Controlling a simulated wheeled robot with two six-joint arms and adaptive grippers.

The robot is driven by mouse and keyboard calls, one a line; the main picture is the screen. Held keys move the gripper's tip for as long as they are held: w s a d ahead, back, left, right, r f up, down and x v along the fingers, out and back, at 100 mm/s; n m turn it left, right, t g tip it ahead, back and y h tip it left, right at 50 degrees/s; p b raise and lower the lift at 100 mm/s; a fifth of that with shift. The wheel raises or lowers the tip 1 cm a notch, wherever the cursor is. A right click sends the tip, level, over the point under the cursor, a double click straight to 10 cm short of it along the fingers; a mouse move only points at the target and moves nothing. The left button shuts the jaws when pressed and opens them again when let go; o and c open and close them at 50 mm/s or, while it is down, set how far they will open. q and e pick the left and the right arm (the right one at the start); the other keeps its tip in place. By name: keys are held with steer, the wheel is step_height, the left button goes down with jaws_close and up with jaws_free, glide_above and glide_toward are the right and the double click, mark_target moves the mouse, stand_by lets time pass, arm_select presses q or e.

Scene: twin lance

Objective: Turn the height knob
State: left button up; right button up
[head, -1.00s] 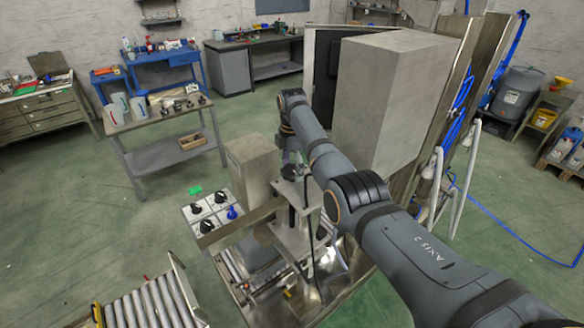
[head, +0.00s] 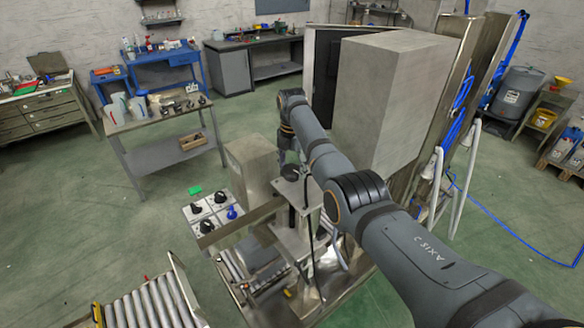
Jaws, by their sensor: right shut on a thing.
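My right arm reaches in from the lower right across the machine. My right gripper (head: 287,160) points down at the top of the machine's upright post and is shut on a dark round knob (head: 290,173), which I take to be the height knob. The gripper and wrist partly hide the knob, and the fingertips are small and hard to make out. The knob sits above a metal plate and a dark threaded column (head: 292,215). My left gripper is not in view.
A panel with several black knobs and a blue knob (head: 232,213) stands left of the post. A grey box (head: 250,165) is behind it. A roller conveyor (head: 150,303) lies at the lower left. A large grey cabinet (head: 385,95) stands close to my arm. The floor left is open.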

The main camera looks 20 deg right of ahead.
mark_target(292, 169)
steer(key=shift+w+r, duration=0.1)
steer(key=shift+r, duration=0.05)
steer(key=o, duration=1.1)
steer(key=shift+o, duration=0.2)
step_height(292, 169, up, 12)
